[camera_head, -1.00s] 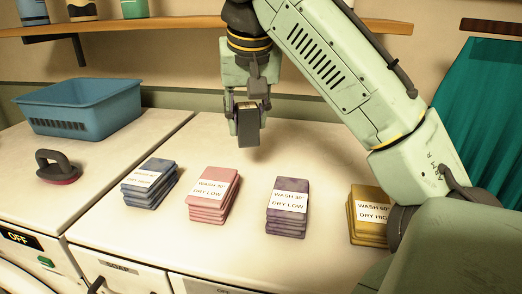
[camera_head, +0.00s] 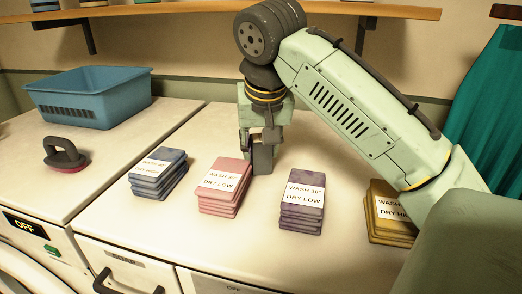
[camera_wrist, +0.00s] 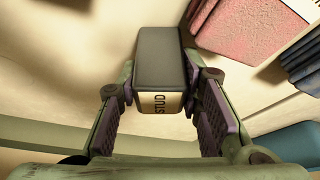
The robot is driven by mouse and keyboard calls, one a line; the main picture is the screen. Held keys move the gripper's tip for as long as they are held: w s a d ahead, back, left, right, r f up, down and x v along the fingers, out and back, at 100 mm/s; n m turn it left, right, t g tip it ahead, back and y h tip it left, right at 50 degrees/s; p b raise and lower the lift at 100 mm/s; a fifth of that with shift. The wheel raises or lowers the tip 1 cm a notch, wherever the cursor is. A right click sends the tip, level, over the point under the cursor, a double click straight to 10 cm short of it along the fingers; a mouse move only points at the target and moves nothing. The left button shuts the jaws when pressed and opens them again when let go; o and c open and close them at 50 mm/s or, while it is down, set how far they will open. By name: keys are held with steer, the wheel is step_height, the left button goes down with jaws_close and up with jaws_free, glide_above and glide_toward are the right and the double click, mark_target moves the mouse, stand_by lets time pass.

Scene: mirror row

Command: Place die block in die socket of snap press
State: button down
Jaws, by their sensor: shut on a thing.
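The die block is a dark grey block (camera_wrist: 160,60) with a pale end face marked "STUD". It lies between the fingers of my gripper (camera_wrist: 160,112) in the wrist view. In the head view my gripper (camera_head: 262,150) points down and is shut on the dark block (camera_head: 263,160), low over the white top, behind and between the pink and purple stacks. I cannot tell whether the block touches the surface. I see no snap press or die socket in these frames.
On the white top (camera_head: 180,245) stand labelled stacks: blue (camera_head: 160,180), pink (camera_head: 223,198), purple (camera_head: 302,215) and yellow (camera_head: 388,222). A blue basket (camera_head: 95,97) and a dark-handled object (camera_head: 65,154) are at left. A wooden shelf (camera_head: 170,10) runs above.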

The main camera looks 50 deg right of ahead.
steer(key=c, duration=1.6)
jaws_free()
steer(key=shift+f, duration=0.15)
steer(key=shift+o, duration=0.9)
